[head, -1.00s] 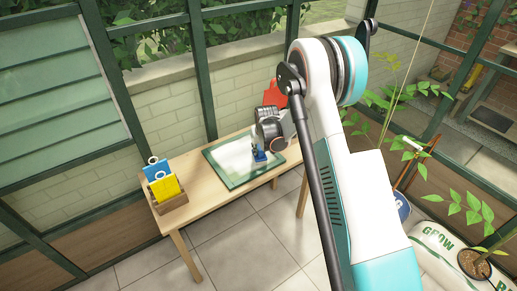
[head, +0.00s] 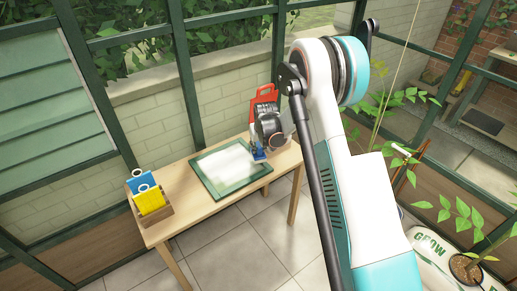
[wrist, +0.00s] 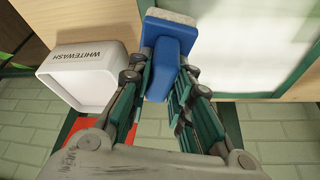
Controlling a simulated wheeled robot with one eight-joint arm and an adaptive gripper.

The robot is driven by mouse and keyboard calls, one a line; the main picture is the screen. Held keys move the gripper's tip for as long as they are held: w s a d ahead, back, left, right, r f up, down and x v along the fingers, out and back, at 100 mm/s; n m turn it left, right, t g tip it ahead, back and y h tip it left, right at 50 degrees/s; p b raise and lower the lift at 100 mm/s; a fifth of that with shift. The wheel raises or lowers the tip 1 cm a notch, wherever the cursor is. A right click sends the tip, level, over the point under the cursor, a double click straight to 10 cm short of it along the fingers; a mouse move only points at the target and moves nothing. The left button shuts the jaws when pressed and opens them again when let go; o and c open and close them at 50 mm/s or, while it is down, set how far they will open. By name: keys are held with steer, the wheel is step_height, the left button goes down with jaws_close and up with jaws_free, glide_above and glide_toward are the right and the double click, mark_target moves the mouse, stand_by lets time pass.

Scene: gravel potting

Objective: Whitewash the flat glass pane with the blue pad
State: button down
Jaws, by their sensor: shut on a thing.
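My gripper (wrist: 163,82) is shut on the handle of the blue pad (wrist: 166,45), which has a pale, whitish face at its far end. In the head view the blue pad (head: 259,154) is at the right edge of the glass pane (head: 205,184), a flat dark-green-framed panel on the table. White covers much of the pane's middle; its border looks clearer. In the wrist view the pane (wrist: 205,45) lies to the right of the pad. A white tub marked WHITEWASH (wrist: 75,85) stands left of the pad. I cannot tell whether the pad touches anything.
The wooden table (head: 185,215) stands along the greenhouse wall. A wooden box (head: 155,217) with yellow and blue items sits at its left end. A red object (head: 263,94) is behind my gripper.

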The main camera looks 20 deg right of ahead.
steer(key=shift+r+p, duration=1.05)
steer(key=shift+r, duration=1.4)
steer(key=shift+d, duration=0.1)
